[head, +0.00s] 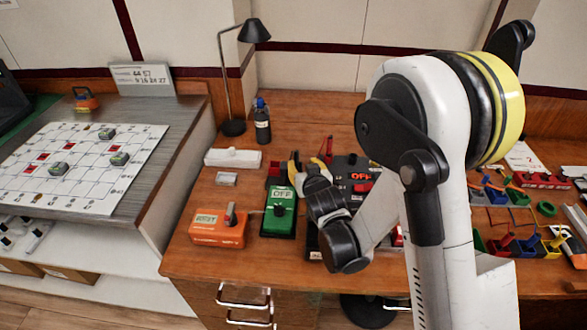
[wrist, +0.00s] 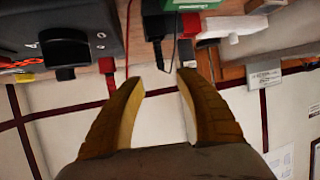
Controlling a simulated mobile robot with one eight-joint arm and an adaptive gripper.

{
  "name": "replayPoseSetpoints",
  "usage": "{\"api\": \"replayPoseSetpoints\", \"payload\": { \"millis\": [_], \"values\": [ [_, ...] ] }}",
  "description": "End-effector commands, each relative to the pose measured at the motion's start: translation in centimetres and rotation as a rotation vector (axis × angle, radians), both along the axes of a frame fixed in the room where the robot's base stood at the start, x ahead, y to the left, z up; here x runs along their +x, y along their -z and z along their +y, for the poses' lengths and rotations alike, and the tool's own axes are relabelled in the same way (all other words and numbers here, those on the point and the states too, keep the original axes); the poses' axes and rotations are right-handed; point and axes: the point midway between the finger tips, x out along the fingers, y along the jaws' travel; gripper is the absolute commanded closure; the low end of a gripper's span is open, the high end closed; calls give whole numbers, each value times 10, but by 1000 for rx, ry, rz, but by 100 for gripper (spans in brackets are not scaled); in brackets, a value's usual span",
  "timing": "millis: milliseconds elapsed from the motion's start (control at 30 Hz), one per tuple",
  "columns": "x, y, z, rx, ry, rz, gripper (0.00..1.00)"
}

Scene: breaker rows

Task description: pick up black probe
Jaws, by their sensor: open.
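My gripper (head: 310,160) is over the middle of the wooden desk in the head view, its two yellow-and-black fingers spread apart. In the wrist view my gripper (wrist: 160,80) is open with nothing between the fingertips. I cannot pick out the black probe with certainty in either view. In the wrist view a dark block (wrist: 152,25) and a thin wire show beyond the fingertips, too unclear to name. My arm hides part of the desk in the head view.
A dark meter with a red display (head: 361,177) stands right of my gripper. A green OFF switch box (head: 279,209) and an orange box (head: 218,229) sit at the front left. A lamp (head: 234,126) and a bottle (head: 262,124) stand behind. Coloured blocks (head: 500,244) lie right.

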Motion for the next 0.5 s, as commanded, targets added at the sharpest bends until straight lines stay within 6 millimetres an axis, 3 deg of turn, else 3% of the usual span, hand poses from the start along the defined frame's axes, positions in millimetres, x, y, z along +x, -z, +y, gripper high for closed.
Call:
{"api": "replayPoseSetpoints", "payload": {
  "millis": [500],
  "values": [
    [59, 33, 15, 0, 0, 0, 59]
  ]
}}
